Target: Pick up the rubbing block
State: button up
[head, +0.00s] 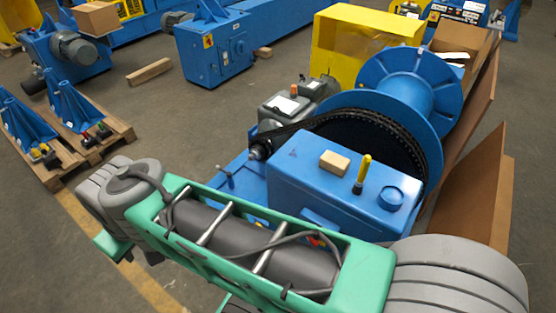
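The rubbing block, a small tan block (334,163), lies flat on top of the blue housing (300,185) of the chain drive. A yellow-handled tool (364,169) stands upright just right of it. Nothing covers the block in the head view. My green and grey arm crosses the lower part of the picture, nearer than the housing. My gripper cannot be made out in this view, so its opening and its distance to the block do not show.
A black chain (312,118) runs from a small sprocket to the large wheel beside a blue drum (405,85). A yellow guard (345,48) stands behind. Brown panels (470,195) lean at right. Pallets (112,130) with blue brackets lie left. Open floor (170,110) lies between.

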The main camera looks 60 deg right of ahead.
aim_at(331, 162)
jog(key=u, duration=0.35)
jog(key=k, duration=0.9)
jog(key=z, duration=1.15)
jog(key=i, duration=0.5)
jog(key=u, duration=0.05)
